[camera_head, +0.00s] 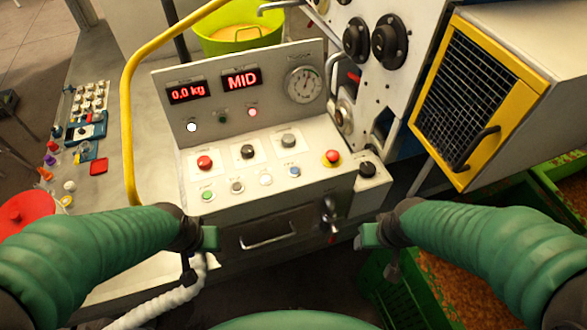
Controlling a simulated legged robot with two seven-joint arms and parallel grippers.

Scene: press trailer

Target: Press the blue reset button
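The blue button (294,171) is a small round button at the right end of the lower row on the grey control panel (222,211). Green (207,195), grey (236,187) and white (266,179) buttons sit to its left in that row. My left gripper (210,238) is below and left of the panel's front edge, apart from the buttons. My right gripper (368,237) is below and right of the blue button, also apart from it. I see no object held in either gripper, and their finger gap cannot be made out.
Red, black and grey knobs form the upper row, with a red emergency stop (332,157) at right. Displays read "0.0 kg" and "MID". A yellow rail (127,120) rises at left. A lever (331,218) and drawer handle (267,238) project below the panel. Green crates (410,297) stand right.

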